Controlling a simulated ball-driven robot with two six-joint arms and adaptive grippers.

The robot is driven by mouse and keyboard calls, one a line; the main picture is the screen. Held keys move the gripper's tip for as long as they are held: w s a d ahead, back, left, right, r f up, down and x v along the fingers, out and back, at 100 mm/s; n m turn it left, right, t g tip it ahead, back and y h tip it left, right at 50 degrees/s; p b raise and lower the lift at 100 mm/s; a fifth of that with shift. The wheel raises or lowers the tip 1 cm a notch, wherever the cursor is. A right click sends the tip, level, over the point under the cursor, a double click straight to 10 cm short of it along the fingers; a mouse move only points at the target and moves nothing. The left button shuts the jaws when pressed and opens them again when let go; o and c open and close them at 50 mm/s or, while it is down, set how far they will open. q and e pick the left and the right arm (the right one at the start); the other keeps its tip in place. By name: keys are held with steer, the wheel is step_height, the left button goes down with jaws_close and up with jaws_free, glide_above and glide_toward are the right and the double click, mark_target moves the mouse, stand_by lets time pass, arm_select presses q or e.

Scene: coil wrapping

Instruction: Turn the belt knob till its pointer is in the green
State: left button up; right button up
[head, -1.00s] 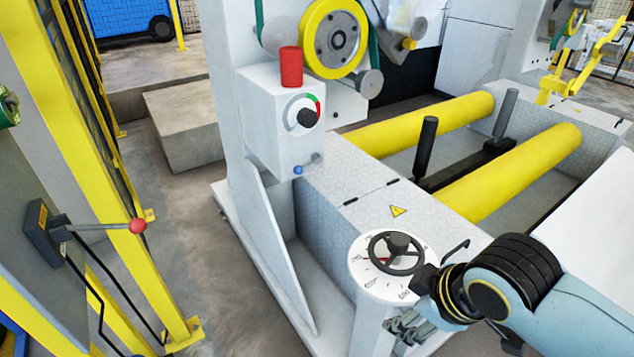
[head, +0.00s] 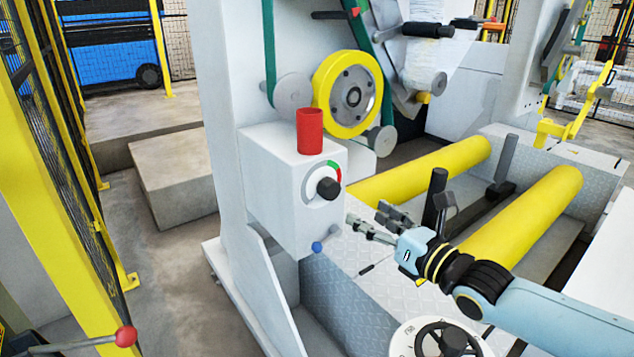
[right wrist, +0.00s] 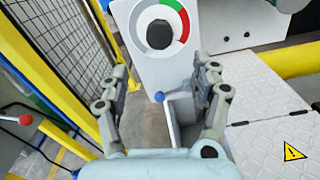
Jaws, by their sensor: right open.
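The belt knob (head: 328,188) is a black round knob on the front of a white box (head: 277,175). A dial ring with a grey, a green and a red part surrounds it. In the right wrist view the knob (right wrist: 160,34) is near the top middle, with green above right and red at the right. I cannot make out the pointer. My right gripper (head: 365,213) is open and empty, to the right of and below the knob in the head view, apart from it. In the right wrist view its fingers (right wrist: 164,75) stand apart below the knob. My left gripper is not in view.
A red cylinder (head: 310,132) stands on the box; a blue-tipped lever (head: 318,246) sticks out below it. A black upright handle (head: 433,200) and yellow rollers (head: 530,215) lie right. A handwheel (head: 450,340) is at the bottom. A yellow fence (head: 60,190) stands left.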

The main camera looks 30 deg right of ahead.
mark_target(334, 191)
steer(key=w+b, duration=0.1)
steer(key=w, duration=0.1)
steer(key=w+b, duration=0.3)
steer(key=w, duration=0.1)
steer(key=shift+a+f, duration=0.15)
steer(key=shift+a, duration=0.1)
steer(key=shift+w+r+b, duration=0.25)
steer(key=shift+w+b, duration=0.5)
steer(key=shift+w, duration=0.25)
steer(key=shift+w+r+p, duration=0.15)
steer(key=shift+w+p, duration=0.35)
steer(key=shift+w+r+p, duration=0.15)
steer(key=shift+w+p, duration=0.35)
steer(key=shift+w+a+f, duration=0.1)
steer(key=shift+w, duration=0.25)
steer(key=shift+f, duration=0.15)
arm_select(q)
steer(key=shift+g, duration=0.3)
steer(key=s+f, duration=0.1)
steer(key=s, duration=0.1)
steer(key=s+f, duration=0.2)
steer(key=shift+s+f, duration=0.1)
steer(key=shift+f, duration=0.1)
arm_select(e)
steer(key=c, duration=1.2)
